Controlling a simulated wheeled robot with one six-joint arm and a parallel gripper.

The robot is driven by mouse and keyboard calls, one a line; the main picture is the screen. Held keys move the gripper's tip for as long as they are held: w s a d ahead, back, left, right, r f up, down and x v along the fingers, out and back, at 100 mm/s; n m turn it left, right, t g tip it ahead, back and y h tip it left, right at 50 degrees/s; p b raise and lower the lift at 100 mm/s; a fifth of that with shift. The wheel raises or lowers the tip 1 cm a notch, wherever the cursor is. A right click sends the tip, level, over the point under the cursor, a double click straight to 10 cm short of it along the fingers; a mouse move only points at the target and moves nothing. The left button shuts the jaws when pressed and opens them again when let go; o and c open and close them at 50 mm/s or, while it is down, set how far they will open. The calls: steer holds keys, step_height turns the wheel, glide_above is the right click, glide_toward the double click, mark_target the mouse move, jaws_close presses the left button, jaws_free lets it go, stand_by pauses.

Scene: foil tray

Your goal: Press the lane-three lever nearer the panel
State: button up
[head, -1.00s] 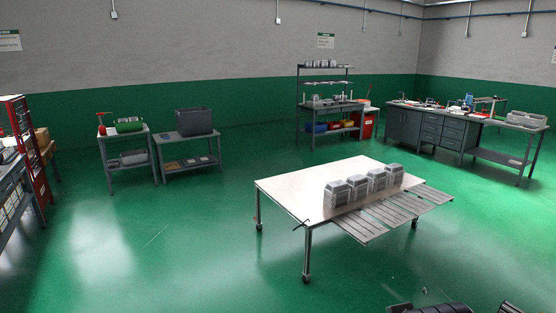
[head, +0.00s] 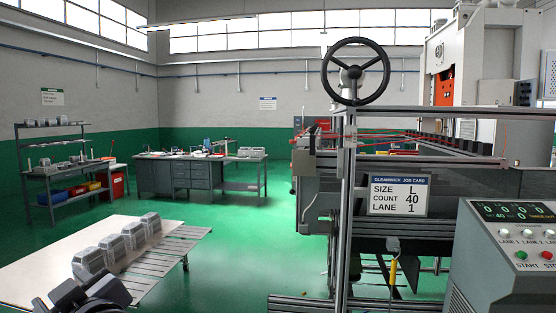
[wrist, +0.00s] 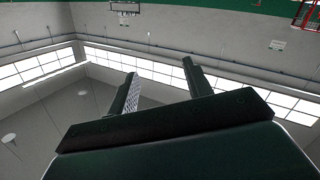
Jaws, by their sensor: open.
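A grey control panel (head: 490,265) stands at the lower right of the head view, cut off by the frame edge. Its top has a dark display (head: 515,211), small white controls labelled by lane, a green START button (head: 521,255) and a red button (head: 547,255). Lane 1 and lane 2 labels are readable; the third is cut off. I cannot make out a lane-three lever. My gripper (wrist: 160,86) shows in the wrist view, its two fingers apart and nothing between them, pointing toward the upper wall and windows. In the head view it cannot be clearly made out.
A framed machine with a black handwheel (head: 356,71) stands left of the panel. A job card (head: 398,195) on it reads size L, count 40, lane 1. A white table (head: 35,262) with several metal blocks is at lower left. Green floor between is clear.

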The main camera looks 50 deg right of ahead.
steer(key=d+r+t+h+b, duration=0.1)
steer(key=w+d+r+m+t+h+b, duration=0.1)
steer(key=t+h+b, duration=0.1)
steer(key=w+d+r+m+t+h+b, duration=0.1)
steer(key=t+h+b, duration=0.1)
steer(key=shift+d+r, duration=0.15)
steer(key=shift+r, duration=0.1)
steer(key=c, duration=0.4)
steer(key=d+m+g+h+b, duration=0.1)
steer(key=d+m+h, duration=0.1)
steer(key=h, duration=0.1)
steer(key=s+d+m+g+h+b, duration=0.1)
steer(key=d+m+h, duration=0.1)
steer(key=h, duration=0.2)
steer(key=d+m+h+b, duration=0.2)
steer(key=m+h, duration=0.1)
steer(key=h, duration=0.1)
steer(key=shift+s+g, duration=0.4)
jaws_close()
steer(key=shift+s+d+m+g+h, duration=0.25)
steer(key=shift+m+g+h, duration=0.1)
steer(key=shift+h, duration=0.2)
steer(key=shift+s+d+m+g+h, duration=0.1)
steer(key=shift+d+m+g+h, duration=0.1)
steer(key=shift+m+g+h, duration=0.25)
